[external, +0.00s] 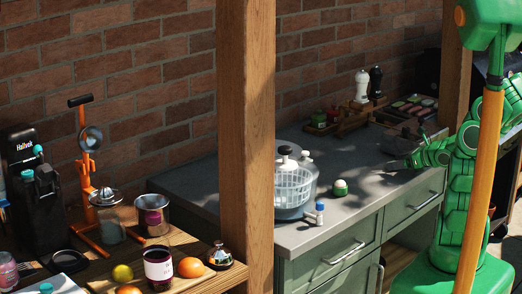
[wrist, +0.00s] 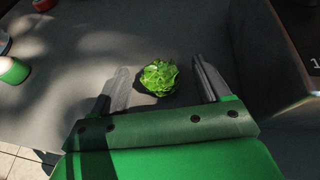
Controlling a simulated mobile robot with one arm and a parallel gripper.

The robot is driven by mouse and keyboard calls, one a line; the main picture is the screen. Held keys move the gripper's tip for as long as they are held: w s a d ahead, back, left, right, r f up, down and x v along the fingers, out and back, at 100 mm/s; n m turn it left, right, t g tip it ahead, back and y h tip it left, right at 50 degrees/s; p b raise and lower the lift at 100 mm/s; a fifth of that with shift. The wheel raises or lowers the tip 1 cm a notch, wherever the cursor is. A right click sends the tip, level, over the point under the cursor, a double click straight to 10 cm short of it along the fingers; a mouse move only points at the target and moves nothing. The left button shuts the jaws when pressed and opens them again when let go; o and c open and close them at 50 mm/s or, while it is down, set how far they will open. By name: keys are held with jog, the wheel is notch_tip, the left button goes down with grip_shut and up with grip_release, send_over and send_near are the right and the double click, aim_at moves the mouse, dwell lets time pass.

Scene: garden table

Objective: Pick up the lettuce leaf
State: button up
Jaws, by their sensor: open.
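The lettuce leaf (wrist: 158,78) is a crinkled bright green piece lying on the grey counter in the wrist view. My gripper (wrist: 160,70) is open, with one dark finger on each side of the leaf and a gap to each. The leaf lies between the fingers near their tips, and I cannot tell how far above the counter they are. In the external view my gripper (external: 393,163) reaches low over the counter from the right. I cannot make out the leaf there.
A salad spinner (external: 294,187), a green-and-white pot (external: 340,187) and a small blue-capped bottle (external: 320,212) stand left on the grey counter (external: 350,222). Salt and pepper mills (external: 362,86) stand at the back. A wooden post (external: 246,150) rises in front.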

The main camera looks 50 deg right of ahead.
jog(key=shift+x, duration=0.9)
jog(key=shift+c, duration=0.4)
jog(key=c, duration=1)
